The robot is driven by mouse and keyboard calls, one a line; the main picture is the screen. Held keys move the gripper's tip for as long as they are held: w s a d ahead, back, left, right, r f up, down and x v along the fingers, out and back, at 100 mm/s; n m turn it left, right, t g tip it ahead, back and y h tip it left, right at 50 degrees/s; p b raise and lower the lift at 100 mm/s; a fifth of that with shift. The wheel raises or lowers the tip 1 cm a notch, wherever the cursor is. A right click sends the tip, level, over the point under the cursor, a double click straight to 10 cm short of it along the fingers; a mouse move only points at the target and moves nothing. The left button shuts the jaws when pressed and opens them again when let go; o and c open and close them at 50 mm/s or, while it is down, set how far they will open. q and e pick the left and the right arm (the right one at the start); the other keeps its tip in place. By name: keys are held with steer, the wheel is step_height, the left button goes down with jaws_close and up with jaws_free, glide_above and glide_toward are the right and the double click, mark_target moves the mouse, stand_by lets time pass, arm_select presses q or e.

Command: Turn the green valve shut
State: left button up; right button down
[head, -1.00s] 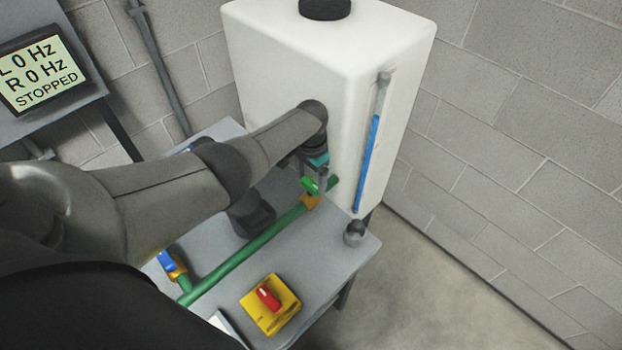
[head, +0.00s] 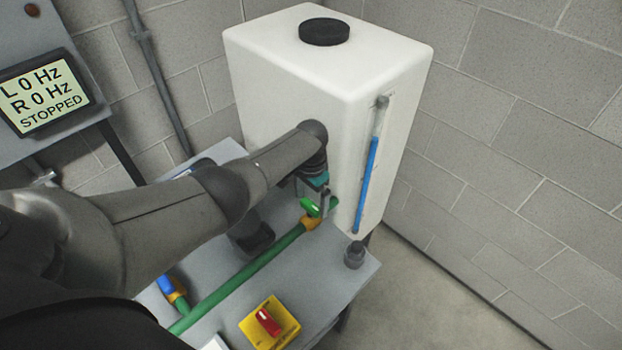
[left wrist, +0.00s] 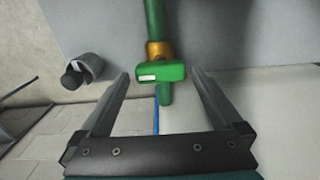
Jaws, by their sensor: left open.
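The green valve handle (head: 310,207) sits over an orange fitting on the green pipe, beside the white tank. In the left wrist view the handle (left wrist: 160,73) looks like a short bar lying across the pipe (left wrist: 154,20). My left gripper (head: 322,203) is at the handle, partly hidden by its own wrist in the head view. In the left wrist view its two fingers (left wrist: 160,80) are spread apart, one on each side of the handle, with a gap on both sides. My right gripper is not in view.
The white tank (head: 285,75) with a blue level gauge (head: 366,180) stands right behind the valve. A yellow box with a red switch (head: 268,322), a blue handle (head: 166,285) and a dark cup (head: 354,255) are on the grey bench (head: 335,285). A screen (head: 45,95) reads STOPPED.

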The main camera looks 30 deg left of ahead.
mark_target(311, 205)
arm_select(q)
step_height(311, 205, up, 14)
steer(key=p, duration=0.4)
steer(key=shift+r, duration=0.25)
